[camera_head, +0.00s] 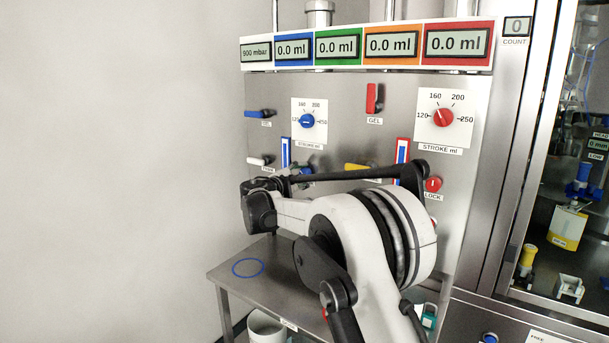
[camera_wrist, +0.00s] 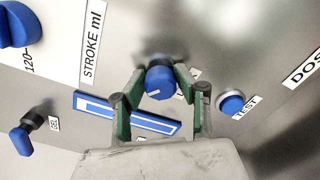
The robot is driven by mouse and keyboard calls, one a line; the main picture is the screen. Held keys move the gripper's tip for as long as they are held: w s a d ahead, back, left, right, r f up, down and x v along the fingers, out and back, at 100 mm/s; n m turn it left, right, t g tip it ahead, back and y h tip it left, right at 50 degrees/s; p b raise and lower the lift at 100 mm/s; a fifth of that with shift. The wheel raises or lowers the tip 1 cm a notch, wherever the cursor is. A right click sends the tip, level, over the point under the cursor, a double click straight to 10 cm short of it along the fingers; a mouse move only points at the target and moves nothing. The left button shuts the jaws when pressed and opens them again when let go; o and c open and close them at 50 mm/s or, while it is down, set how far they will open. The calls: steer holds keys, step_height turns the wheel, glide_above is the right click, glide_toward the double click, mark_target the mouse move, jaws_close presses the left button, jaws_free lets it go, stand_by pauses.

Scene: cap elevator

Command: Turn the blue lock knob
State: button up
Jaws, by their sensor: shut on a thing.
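The blue lock knob (camera_wrist: 160,82) is a small round knob with a white line on its face, on the steel panel in the wrist view. My gripper (camera_wrist: 159,84) is shut on it, with one green-padded finger on each side. The label beside the knob is mostly hidden by a finger. In the head view, a bit of blue (camera_head: 306,171) shows at the panel beside the end of my arm, which hides most of the gripper.
A blue-and-white slot gauge (camera_wrist: 125,114), a blue TEST button (camera_wrist: 231,103) and a blue lever (camera_wrist: 21,140) surround the gripper. The blue stroke dial (camera_head: 307,121) is above. A steel shelf (camera_head: 228,273) lies below, and a glass-fronted cabinet stands at right.

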steer(key=m, duration=0.4)
steer(key=shift+m, duration=0.3)
steer(key=shift+f+m, duration=0.1)
steer(key=shift+m, duration=2.4)
steer(key=o, duration=1.1)
steer(key=v, duration=1.2)
